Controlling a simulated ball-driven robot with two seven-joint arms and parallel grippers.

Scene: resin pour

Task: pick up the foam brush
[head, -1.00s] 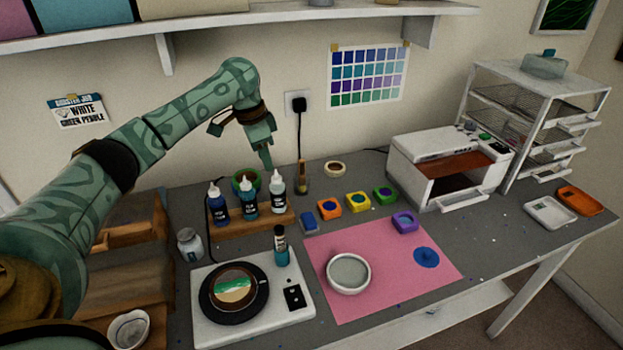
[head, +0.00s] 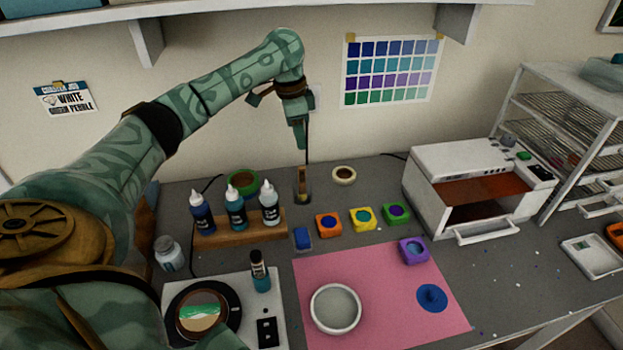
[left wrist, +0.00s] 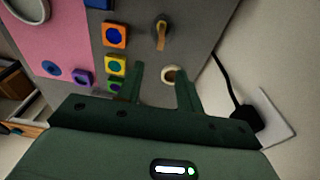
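The foam brush (head: 302,180) stands upright in a small clear holder at the back of the table, its brown top showing. In the left wrist view the brush (left wrist: 160,36) shows from above, beyond the fingertips and between their lines. My left gripper (head: 301,143) points down just above the brush, apart from it. In the left wrist view its two fingers (left wrist: 160,72) are spread with nothing between them. My right gripper is not in view.
Dropper bottles (head: 236,208) stand on a wooden rack left of the brush. A tape roll (head: 343,175) lies to its right, with several small colour pots (head: 362,218) in front. A white oven (head: 470,185) stands further right. A power cord hangs on the wall behind.

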